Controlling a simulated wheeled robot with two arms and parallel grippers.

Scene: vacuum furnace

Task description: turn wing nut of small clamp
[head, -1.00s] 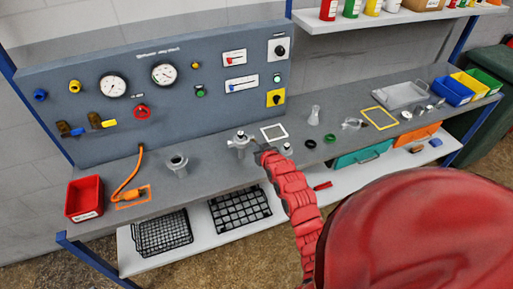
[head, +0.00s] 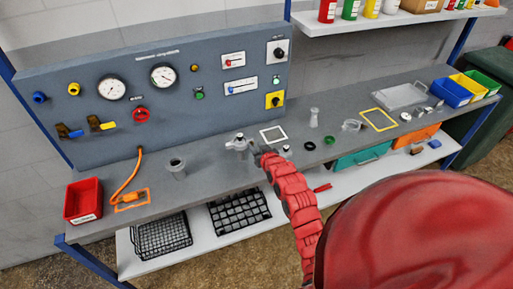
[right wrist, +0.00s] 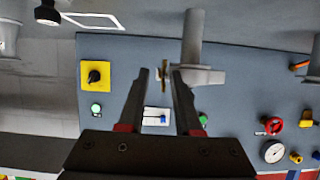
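The small clamp (head: 236,144) sits around a grey metal flange fitting on the bench, in the middle of the head view. In the right wrist view, the flange fitting (right wrist: 196,62) stands just beyond my fingertips, and a thin brass-coloured piece, which looks like the wing nut (right wrist: 165,77), lies between the fingers. My right gripper (head: 257,153) is at the right side of the fitting. In the right wrist view its two fingers (right wrist: 161,76) are apart, with a visible gap to the brass piece. My left gripper is not in view.
A dark control panel (head: 210,110) with gauges and knobs stands behind the bench. Another metal fitting (head: 177,166) stands to the left, near a red bin (head: 83,201). A white square outline (head: 273,134) and a small glass vessel (head: 314,118) are to the right.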

